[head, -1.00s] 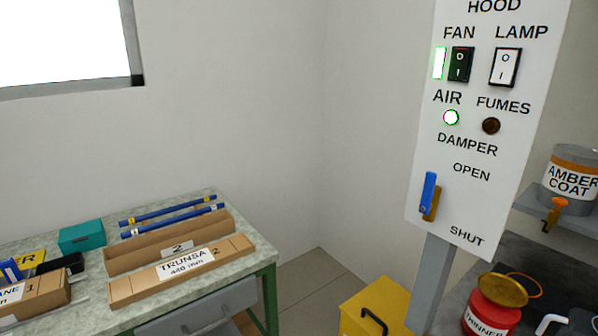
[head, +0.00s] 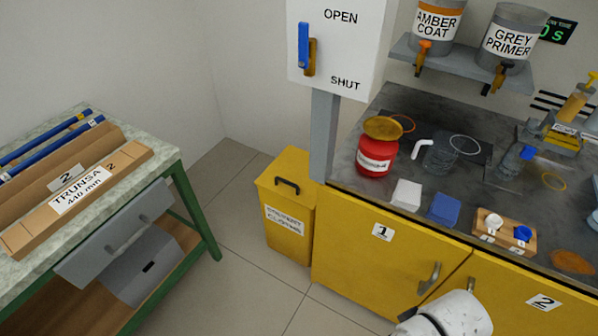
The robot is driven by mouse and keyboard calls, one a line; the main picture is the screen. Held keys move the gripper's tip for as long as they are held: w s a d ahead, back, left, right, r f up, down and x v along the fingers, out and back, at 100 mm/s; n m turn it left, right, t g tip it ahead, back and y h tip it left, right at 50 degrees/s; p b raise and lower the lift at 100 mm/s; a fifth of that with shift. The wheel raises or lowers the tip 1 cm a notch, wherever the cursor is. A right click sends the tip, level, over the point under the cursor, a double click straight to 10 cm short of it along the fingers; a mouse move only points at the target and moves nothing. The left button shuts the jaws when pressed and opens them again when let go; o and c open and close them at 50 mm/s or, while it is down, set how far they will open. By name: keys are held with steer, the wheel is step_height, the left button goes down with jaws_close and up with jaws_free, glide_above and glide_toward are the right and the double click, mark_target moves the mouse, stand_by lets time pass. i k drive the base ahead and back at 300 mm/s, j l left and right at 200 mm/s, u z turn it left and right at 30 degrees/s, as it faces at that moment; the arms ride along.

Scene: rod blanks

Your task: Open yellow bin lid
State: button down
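The yellow bin (head: 288,232) stands on the floor between the green-legged bench and the yellow cabinet, with a white label on its front. Its lid (head: 292,171) is shut and has a black handle (head: 287,185) on top. A white rounded part of my arm shows at the bottom edge, right of centre, in front of the cabinet. My gripper is not in view.
The yellow cabinet (head: 372,258) with doors 1 and 2 stands right of the bin. A grey post (head: 324,135) with the control panel (head: 338,62) rises beside the lid. The bench (head: 148,134) is at left, its grey drawer (head: 118,235) jutting out. Floor (head: 240,290) before the bin is clear.

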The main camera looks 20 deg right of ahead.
mark_target(287, 177)
steer(key=i+j+u, duration=0.15)
steer(key=i, duration=0.35)
steer(key=i+j+u, duration=0.15)
steer(key=i, duration=0.4)
steer(key=i+j+u, duration=0.15)
steer(key=i, duration=0.35)
